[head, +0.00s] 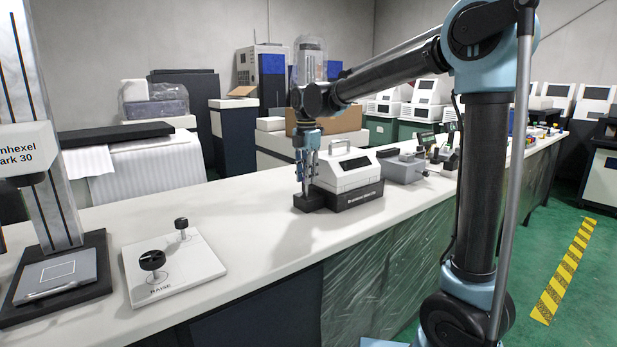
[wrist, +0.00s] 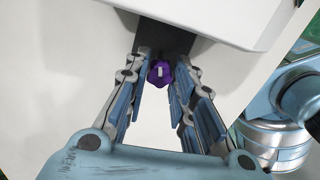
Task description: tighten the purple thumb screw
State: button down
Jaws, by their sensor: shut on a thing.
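The purple thumb screw (wrist: 161,73) shows in the wrist view, with a lobed head and a pale mark on top. It sits at the dark base edge of a white machine (wrist: 215,18). My gripper (wrist: 161,68) has its two fingertips on either side of the screw head and is shut on it. In the head view my gripper (head: 307,190) points straight down beside the white machine (head: 345,170) with its dark base (head: 350,195). The screw is hidden there behind the fingers.
The white bench (head: 260,235) is clear to the left of the machine. A plate with two black knobs (head: 172,268) and a tall column machine (head: 60,200) stand at the left. A grey device (head: 403,167) stands close on the machine's right.

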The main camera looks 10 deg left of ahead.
jog(key=m, duration=0.5)
jog(key=shift+m, duration=0.3)
jog(key=m, duration=0.5)
jog(key=shift+a, duration=0.1)
jog(key=m, duration=0.5)
jog(key=shift+w+m, duration=0.1)
jog(key=shift+m, duration=0.3)
jog(key=m, duration=0.4)
jog(key=shift+r+m, duration=0.1)
jog(key=shift+m, duration=0.2)
jog(key=m, duration=0.5)
jog(key=shift+w, duration=0.1)
jog(key=m, duration=1.5)
jog(key=shift+d, duration=0.2)
jog(key=shift+m, duration=0.3)
